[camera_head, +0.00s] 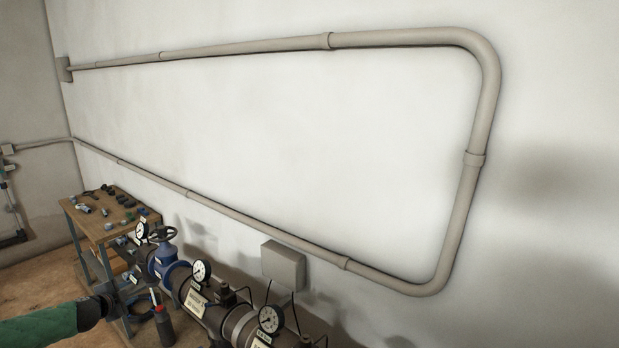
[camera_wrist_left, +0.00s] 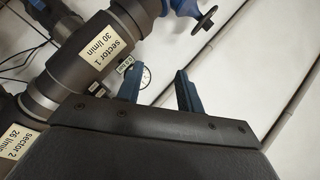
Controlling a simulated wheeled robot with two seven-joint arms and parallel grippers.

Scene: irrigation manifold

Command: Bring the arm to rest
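My left gripper (camera_head: 112,296) is at the lower left of the head view, at the end of a green-sleeved arm, near the front of the pipe manifold (camera_head: 216,312). In the left wrist view its two blue fingers (camera_wrist_left: 157,80) stand apart with nothing held between them. A pressure gauge (camera_wrist_left: 146,77) shows in the background, partly behind a finger. My right gripper is in neither view.
The manifold carries gauges (camera_head: 201,271), a blue valve (camera_head: 164,262) and sector labels (camera_wrist_left: 96,45). A wooden table (camera_head: 88,222) with small fittings stands behind at left. A grey box (camera_head: 283,265) and a pipe loop (camera_head: 470,160) are on the white wall.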

